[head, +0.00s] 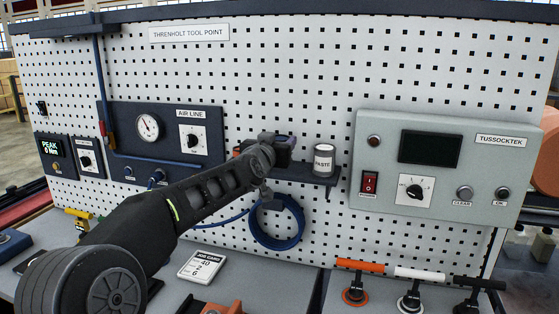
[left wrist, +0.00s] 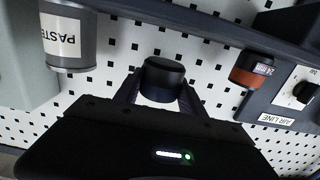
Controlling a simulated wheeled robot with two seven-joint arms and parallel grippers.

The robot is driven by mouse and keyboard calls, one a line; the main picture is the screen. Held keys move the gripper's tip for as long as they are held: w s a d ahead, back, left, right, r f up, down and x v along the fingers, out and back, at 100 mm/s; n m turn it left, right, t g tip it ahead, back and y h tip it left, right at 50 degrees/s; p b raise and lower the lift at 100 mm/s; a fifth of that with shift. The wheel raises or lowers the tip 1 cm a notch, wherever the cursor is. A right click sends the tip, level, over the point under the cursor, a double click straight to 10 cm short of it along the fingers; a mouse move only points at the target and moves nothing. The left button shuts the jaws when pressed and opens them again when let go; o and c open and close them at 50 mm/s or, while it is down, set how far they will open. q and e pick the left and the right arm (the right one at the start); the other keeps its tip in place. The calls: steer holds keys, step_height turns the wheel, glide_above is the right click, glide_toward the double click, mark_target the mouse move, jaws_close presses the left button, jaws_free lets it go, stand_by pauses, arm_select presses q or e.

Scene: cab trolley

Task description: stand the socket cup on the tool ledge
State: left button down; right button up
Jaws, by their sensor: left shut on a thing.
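My left gripper (head: 283,145) reaches in from the left at the tool ledge (head: 308,175) and is shut on a dark round cup, the socket cup (left wrist: 162,78). In the head view the gripper mostly hides the cup. In the left wrist view, which is turned upside down, the cup sits between the two fingers. The ledge also shows there as a dark bar (left wrist: 205,25). I cannot tell whether the cup touches the ledge. My right gripper is not in view.
A grey PASTE can (head: 323,160) stands on the ledge to the right of the gripper. An orange-banded "24 mm" piece (left wrist: 254,72) is on the other side. A blue hose coil (head: 278,222) hangs below. The TUSSOCKTEK box (head: 440,160) is at right.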

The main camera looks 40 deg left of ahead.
arm_select(q)
steer(key=shift+f+b, duration=1.2)
steer(key=shift+f, duration=0.65)
steer(key=shift+f, duration=0.1)
steer(key=c, duration=0.7)
jaws_free()
steer(key=v, duration=1.2)
